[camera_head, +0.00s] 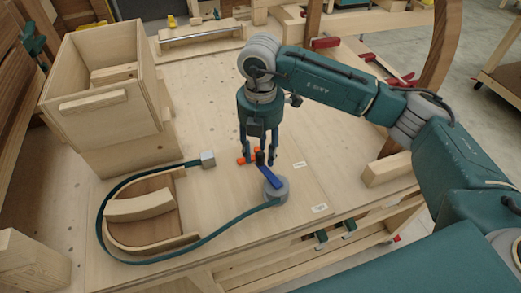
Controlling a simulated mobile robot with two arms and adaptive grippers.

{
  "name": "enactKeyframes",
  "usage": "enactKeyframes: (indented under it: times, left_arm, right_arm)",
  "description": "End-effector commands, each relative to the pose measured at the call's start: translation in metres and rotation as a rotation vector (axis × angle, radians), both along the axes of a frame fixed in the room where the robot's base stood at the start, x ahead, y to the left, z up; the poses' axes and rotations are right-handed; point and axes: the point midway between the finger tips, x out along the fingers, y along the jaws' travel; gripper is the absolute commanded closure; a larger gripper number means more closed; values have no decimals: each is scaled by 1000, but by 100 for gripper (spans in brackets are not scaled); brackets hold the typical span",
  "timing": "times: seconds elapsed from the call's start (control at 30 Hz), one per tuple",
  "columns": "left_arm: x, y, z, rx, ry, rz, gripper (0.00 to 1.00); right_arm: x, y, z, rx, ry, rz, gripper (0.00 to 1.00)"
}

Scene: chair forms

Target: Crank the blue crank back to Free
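The blue crank (268,177) sits on a round grey drum (280,191) on the wooden bench top. Its arm points up and slightly left in the picture, ending in a dark upright knob (260,158). My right gripper (260,157) points down over the knob, its fingers on either side with visible gaps, so it looks open. Whether a finger touches the knob I cannot tell. Two small white labels, one beside the crank (300,165) and one lower right (319,208), are too small to read surely. My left gripper is not in view.
A dark green strap (190,246) runs from the drum around a curved wooden form (140,205) to a grey block (208,158). Small orange pieces (242,160) lie by the gripper. An open wooden box (105,90) stands at left. Bench (225,100) behind the gripper is mostly clear.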

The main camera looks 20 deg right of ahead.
Motion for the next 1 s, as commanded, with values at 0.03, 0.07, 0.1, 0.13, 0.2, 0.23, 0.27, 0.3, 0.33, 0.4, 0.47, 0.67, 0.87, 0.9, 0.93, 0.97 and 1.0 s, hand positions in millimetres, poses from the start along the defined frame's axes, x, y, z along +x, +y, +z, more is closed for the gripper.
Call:
enactKeyframes:
  times: [0.03, 0.07, 0.1, 0.13, 0.2, 0.23, 0.27, 0.3, 0.33, 0.4, 0.47, 0.67, 0.87, 0.9, 0.93, 0.97, 1.0]
  left_arm:
    - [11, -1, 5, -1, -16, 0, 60]
    - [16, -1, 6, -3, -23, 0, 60]
    - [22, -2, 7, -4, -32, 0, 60]
    - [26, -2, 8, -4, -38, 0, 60]
    - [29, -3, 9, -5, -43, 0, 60]
    - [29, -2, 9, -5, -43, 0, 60]
    - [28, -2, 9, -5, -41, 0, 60]
    - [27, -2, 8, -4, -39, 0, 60]
    - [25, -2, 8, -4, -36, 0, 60]
    - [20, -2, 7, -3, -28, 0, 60]
    - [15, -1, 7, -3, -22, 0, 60]
    - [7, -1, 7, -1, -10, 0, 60]
    - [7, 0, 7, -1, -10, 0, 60]
    - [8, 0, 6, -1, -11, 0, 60]
    - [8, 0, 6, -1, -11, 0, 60]
    - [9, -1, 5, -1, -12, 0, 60]
    - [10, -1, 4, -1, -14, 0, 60]
  right_arm:
    - [0, 0, -5, 0, 2, -1, 60]
    - [0, 0, -8, -1, 1, -1, 60]
    - [0, 0, -11, -1, 1, -2, 60]
    - [0, 0, -13, 1, 1, -2, 60]
    - [0, 0, -17, 1, 1, -1, 60]
    - [0, 0, -18, 0, 0, -1, 60]
    - [0, 0, -19, 0, 0, -1, 60]
    - [0, 0, -19, 0, -1, -1, 60]
    - [0, 0, -19, 0, -1, -1, 60]
    - [0, 0, -19, 0, -1, -1, 60]
    - [0, 0, -19, 0, -1, -1, 60]
    - [0, 0, -19, 0, -1, -1, 96]
    - [1, 0, -18, 0, -1, -1, 100]
    - [1, 0, -19, 0, -2, -1, 100]
    - [1, 0, -19, 1, -2, -2, 100]
    - [2, 1, -19, 1, -2, -4, 100]
    - [4, 1, -19, 2, -3, -8, 100]
